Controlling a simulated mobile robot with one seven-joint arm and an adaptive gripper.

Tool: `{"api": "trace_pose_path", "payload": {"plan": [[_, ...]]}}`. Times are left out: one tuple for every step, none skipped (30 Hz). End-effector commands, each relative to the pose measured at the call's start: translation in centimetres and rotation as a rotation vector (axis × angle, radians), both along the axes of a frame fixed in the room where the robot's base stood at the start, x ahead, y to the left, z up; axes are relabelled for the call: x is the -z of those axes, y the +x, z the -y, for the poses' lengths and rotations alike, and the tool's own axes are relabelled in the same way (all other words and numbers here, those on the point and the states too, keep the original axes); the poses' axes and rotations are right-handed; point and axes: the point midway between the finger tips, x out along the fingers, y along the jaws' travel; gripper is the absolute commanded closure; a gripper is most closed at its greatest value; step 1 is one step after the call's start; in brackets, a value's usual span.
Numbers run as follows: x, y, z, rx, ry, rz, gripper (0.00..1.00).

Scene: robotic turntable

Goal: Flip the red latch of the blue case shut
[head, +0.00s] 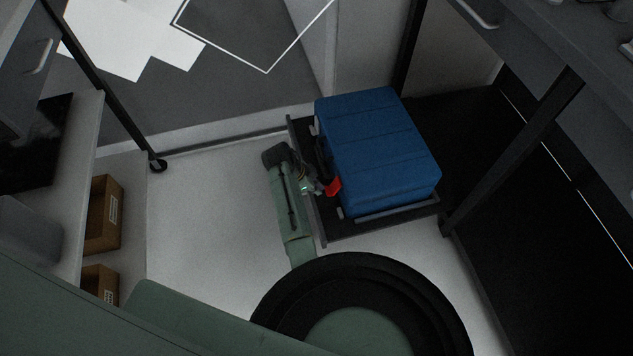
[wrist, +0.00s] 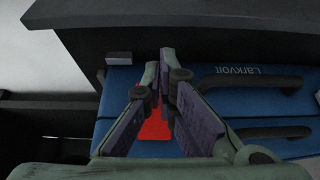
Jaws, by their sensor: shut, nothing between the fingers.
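The blue case (head: 385,150) lies on a dark shelf or tray, with its front side facing my arm. Its red latch (head: 333,187) shows at the lower part of that side and appears to stick out from it. In the wrist view the case (wrist: 222,102) fills the middle, and the red latch (wrist: 153,132) is partly hidden behind my fingers. My gripper (wrist: 160,66) is shut and empty, its fingertips over the case's front beside the latch. It also shows in the head view (head: 318,187), close to the latch. Whether it touches the latch cannot be told.
A dark handle (wrist: 252,83) sticks out from the case right of my fingers. The tray's raised dark edge (head: 313,215) runs between my arm and the case. Dark frame posts (head: 515,150) stand to the right. Brown boxes (head: 104,215) sit on a shelf at left. The pale floor between is clear.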

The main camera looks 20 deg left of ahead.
Motion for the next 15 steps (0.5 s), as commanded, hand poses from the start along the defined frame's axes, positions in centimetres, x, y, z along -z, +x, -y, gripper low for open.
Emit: {"api": "trace_pose_path", "payload": {"plan": [[0.6, 0.1, 0.2, 0.000, -0.001, -0.001, 1.00], [0.8, 0.1, 0.2, 0.000, -0.001, -0.001, 1.00], [1.1, 0.2, 0.3, 0.000, -0.001, -0.001, 1.00], [1.3, 0.2, 0.4, 0.000, -0.001, -0.001, 1.00], [1.5, 0.3, 0.5, 0.001, -0.001, -0.001, 1.00], [1.7, 0.4, 0.6, 0.001, -0.001, -0.001, 1.00], [1.9, 0.4, 0.7, 0.001, -0.001, -0.001, 1.00], [2.0, 0.5, 0.8, 0.001, -0.001, -0.001, 1.00], [2.2, 0.6, 0.9, 0.001, -0.001, -0.001, 1.00], [1.9, 0.6, 0.8, 0.000, 0.000, 0.000, 1.00], [1.9, 0.5, 0.8, 0.000, 0.000, 0.000, 1.00], [1.9, 0.5, 0.8, -0.001, 0.000, 0.000, 1.00], [1.9, 0.5, 0.8, -0.001, 0.000, 0.000, 1.00], [1.9, 0.5, 0.8, -0.001, 0.000, 0.000, 1.00], [1.9, 0.5, 0.8, -0.001, 0.000, 0.000, 1.00]]}}
